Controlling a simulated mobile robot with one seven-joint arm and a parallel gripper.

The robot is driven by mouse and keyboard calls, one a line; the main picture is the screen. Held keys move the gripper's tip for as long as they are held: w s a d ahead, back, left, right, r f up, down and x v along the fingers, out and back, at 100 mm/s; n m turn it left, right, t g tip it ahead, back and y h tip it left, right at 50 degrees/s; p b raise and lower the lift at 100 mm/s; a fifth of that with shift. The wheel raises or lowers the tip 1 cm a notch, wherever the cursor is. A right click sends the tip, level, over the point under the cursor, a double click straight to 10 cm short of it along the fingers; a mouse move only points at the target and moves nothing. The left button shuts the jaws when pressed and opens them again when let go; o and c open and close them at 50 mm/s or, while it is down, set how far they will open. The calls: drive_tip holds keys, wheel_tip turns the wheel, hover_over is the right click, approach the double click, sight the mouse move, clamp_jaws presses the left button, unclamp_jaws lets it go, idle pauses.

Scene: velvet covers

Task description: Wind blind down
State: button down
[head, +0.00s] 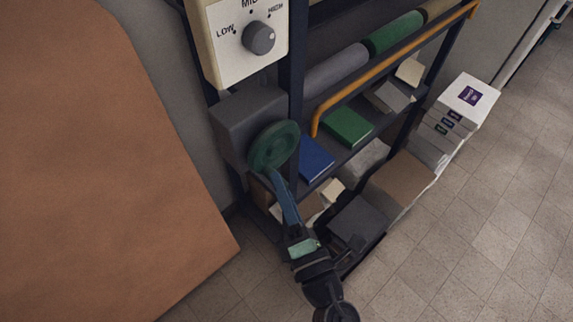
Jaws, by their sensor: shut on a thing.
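A round dark green wheel (274,146) is mounted on the front of a grey box (246,118) beside the shelf rack. A blue crank arm (284,197) slants from the wheel down and right. My gripper (298,238) is at the lower end of this crank arm and is shut on it. A pale green patch (303,247) shows at the jaws; I cannot tell if it belongs to the crank. The jaws hide the crank's very end. No hanging blind can be clearly made out.
A white panel with a grey knob (259,38) is above the wheel. An orange rail (395,63) crosses the rack, with blue (315,160) and green books (347,127) below. White boxes (468,98) stand right. A large brown surface (90,160) fills the left. Tiled floor (480,240) is clear.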

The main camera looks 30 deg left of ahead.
drive_tip(key=r+m+p, duration=0.1)
drive_tip(key=p, duration=0.2)
drive_tip(key=r+m+h+p, duration=0.1)
drive_tip(key=m+p, duration=0.1)
drive_tip(key=p, duration=0.1)
drive_tip(key=shift+s+a+r+p, duration=0.15)
drive_tip(key=shift+s+p, duration=0.2)
drive_tip(key=m+g+p, duration=0.1)
drive_tip(key=m+p, duration=0.1)
drive_tip(key=p, duration=0.2)
drive_tip(key=shift+r+m+h, duration=0.15)
drive_tip(key=shift+m+h, duration=0.15)
drive_tip(key=shift+h, duration=0.1)
drive_tip(key=shift+p, duration=0.35)
drive_tip(key=c, duration=0.7)
unclamp_jaws()
drive_tip(key=shift+s, duration=0.15)
